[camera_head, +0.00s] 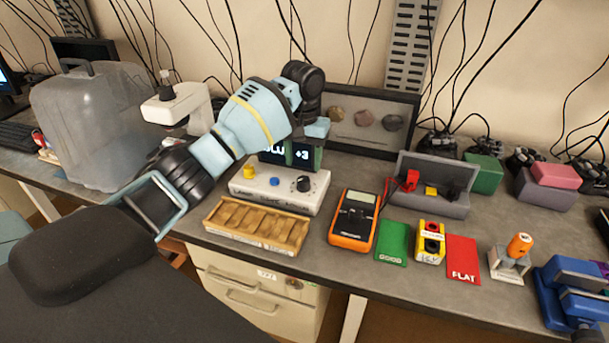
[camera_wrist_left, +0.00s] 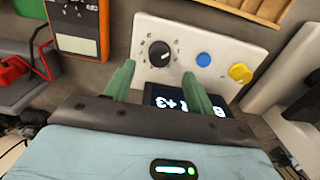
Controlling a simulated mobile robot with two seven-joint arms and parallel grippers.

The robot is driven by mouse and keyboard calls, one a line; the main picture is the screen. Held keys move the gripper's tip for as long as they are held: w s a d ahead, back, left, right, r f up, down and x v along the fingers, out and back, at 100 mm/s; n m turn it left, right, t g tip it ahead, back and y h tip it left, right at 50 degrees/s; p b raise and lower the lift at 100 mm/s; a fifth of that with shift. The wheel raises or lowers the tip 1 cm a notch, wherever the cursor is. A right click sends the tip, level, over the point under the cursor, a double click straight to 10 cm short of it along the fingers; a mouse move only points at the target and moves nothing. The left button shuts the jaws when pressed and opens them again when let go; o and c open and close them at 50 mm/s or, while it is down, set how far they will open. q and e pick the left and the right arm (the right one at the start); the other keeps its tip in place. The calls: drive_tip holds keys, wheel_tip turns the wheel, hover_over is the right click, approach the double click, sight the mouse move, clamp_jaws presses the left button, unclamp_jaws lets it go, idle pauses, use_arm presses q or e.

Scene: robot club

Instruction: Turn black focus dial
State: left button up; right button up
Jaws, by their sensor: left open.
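The black focus dial (camera_head: 303,184) sits at the right end of a white control box (camera_head: 250,190), with a blue button (camera_head: 274,182) and a yellow knob (camera_head: 249,171) to its left. In the left wrist view the dial (camera_wrist_left: 159,53) has a white pointer mark and appears between and beyond the fingertips. My left gripper (camera_head: 303,158) is above and behind the box; its green fingers (camera_wrist_left: 158,72) are open, empty and apart from the dial. A dark display (camera_head: 269,155) behind the box is partly hidden by the gripper and reads "+3" at its end. My right gripper is not in view.
A wooden slotted tray (camera_head: 257,227) lies before the box, and an orange multimeter (camera_head: 354,220) stands close to its right. A framed board (camera_head: 365,118) is behind. Grey bin (camera_head: 430,200), green card (camera_head: 392,243) and red card (camera_head: 462,259) lie further right.

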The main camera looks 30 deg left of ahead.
sight(303, 179)
use_arm(q)
wheel_tip(303, 179, down, 6)
drive_tip(key=shift+w, duration=0.1)
idle(0.4)
drive_tip(key=c, duration=1)
drive_tip(key=shift+o, duration=0.2)
drive_tip(key=shift+r, duration=0.1)
